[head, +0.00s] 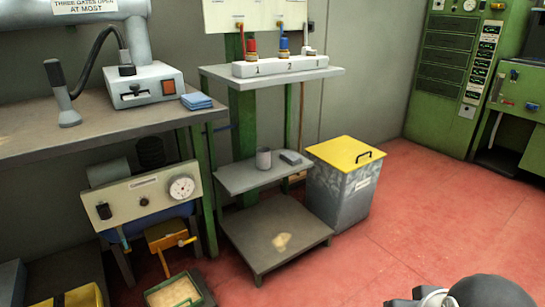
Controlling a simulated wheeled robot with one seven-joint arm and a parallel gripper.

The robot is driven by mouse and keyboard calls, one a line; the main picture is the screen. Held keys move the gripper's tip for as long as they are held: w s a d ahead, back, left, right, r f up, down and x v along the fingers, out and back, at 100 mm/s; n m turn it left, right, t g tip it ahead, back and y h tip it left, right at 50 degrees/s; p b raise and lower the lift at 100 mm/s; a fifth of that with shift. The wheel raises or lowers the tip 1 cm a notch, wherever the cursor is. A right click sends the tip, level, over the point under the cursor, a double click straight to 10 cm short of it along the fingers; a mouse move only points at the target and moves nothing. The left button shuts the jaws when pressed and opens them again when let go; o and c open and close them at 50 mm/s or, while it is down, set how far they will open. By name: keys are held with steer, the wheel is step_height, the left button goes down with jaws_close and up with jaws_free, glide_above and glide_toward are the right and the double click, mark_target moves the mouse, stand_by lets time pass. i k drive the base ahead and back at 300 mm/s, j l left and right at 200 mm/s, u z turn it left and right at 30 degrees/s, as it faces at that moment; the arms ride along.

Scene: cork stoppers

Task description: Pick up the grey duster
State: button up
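A small flat dark grey item (291,158), which looks like the folded grey duster, lies on the middle shelf (238,180) of the green-framed stand. It lies near the shelf's right end, just right of a grey cup (263,159), with a small gap between them. A blue folded cloth (197,101) lies on the workbench to the left. Rounded grey parts of my own arm show at the bottom right, far from the shelf. My gripper's fingers do not show.
A grey bin with a yellow lid (345,152) stands close to the shelf's right end. Above the shelf, a top shelf (220,75) holds a white numbered block (280,66). The workbench (60,132) is at left. Red floor (410,210) is clear at right.

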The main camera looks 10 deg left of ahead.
mark_target(291, 158)
steer(key=i+u, duration=0.2)
steer(key=u, duration=0.15)
steer(key=i+l+u, duration=0.2)
steer(key=u, duration=0.15)
steer(key=i+l+u, duration=0.15)
steer(key=u, duration=0.2)
steer(key=i+l, duration=0.25)
steer(key=i+l+u, duration=0.15)
steer(key=i+l, duration=0.15)
steer(key=l, duration=0.15)
steer(key=i+l, duration=0.25)
steer(key=i+l+u, duration=0.15)
steer(key=l, duration=0.35)
steer(key=i+l, duration=0.3)
steer(key=i+l+u, duration=0.1)
steer(key=i+l, duration=0.15)
steer(key=l, duration=0.25)
